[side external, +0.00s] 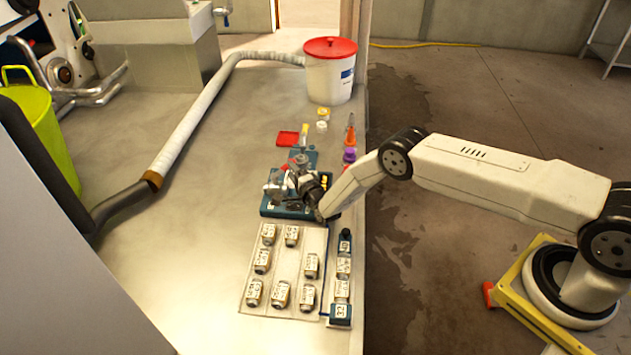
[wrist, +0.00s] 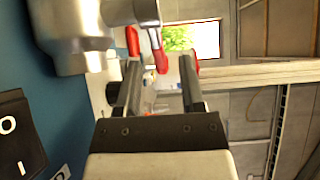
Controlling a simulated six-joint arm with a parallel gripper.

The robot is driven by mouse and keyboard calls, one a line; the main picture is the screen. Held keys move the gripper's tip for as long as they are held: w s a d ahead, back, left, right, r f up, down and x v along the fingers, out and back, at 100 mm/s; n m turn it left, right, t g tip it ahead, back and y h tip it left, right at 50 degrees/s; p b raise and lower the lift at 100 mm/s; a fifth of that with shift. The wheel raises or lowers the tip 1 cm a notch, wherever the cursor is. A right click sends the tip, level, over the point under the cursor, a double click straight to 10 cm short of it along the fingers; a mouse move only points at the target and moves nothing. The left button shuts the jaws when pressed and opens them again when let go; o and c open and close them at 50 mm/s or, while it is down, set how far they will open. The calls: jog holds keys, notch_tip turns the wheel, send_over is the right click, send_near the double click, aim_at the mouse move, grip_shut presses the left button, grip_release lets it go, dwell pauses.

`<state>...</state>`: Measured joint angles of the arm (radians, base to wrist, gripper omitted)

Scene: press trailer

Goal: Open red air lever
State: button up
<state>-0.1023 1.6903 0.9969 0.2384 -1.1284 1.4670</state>
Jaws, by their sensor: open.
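The red air lever (wrist: 133,41) shows in the wrist view beside a silver metal fitting (wrist: 75,35), at upper left of centre. Another red piece (wrist: 157,62) shows between the fingertips; I cannot tell whether it is part of the same lever. My gripper (wrist: 158,68) is open, its two dark fingers apart, with the left finger close to the fitting. Contact with the lever cannot be told. In the side view my gripper (side external: 314,190) is at the blue-based press device (side external: 270,209), where a small red part (side external: 286,166) shows behind the metal parts.
A black rocker switch (wrist: 15,135) sits on the blue panel. On the bench, a white tray (side external: 250,292) of several labelled jars lies in front of the device, with a jar rack (side external: 340,313) beside it. A red-lidded bucket (side external: 330,75) and a hose (side external: 195,120) are behind.

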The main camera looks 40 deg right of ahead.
jog(key=shift+w+d, duration=0.2)
jog(key=shift+w, duration=1.4)
grip_shut()
dwell(0.7)
